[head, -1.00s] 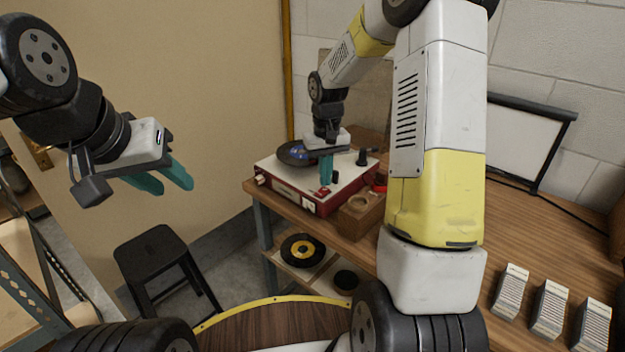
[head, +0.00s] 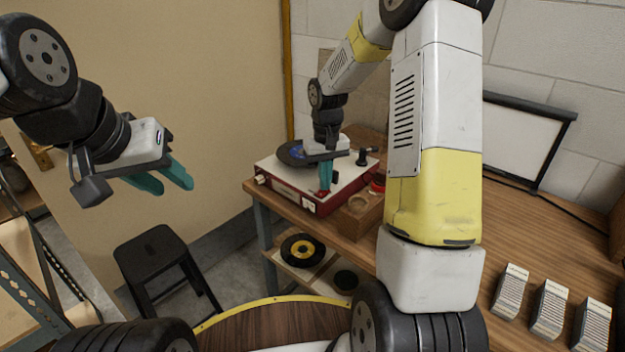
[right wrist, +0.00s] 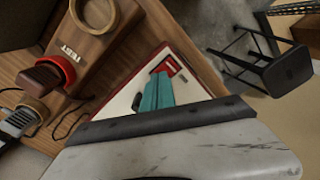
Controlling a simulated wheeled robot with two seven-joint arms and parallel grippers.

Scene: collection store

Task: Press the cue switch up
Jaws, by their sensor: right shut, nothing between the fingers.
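The red record player (head: 284,189) with a cream top stands on the wooden bench; part of it shows in the right wrist view (right wrist: 125,103). My right gripper (head: 325,188) points down over its front right part, its teal fingers shut and empty. In the right wrist view the fingertips (right wrist: 156,88) are beside a small red part (right wrist: 168,67) on the cream top. I cannot tell whether this is the cue switch, its position, or whether the fingers touch it. My left gripper (head: 160,181) is open and empty in the air at the left, away from the player.
A wooden block (head: 357,213) with round wells stands close to the player's right. A dark record with a blue label (head: 297,153) lies on the player. Several card stacks (head: 551,308) stand at the bench's right. A black stool (head: 152,251) is on the floor.

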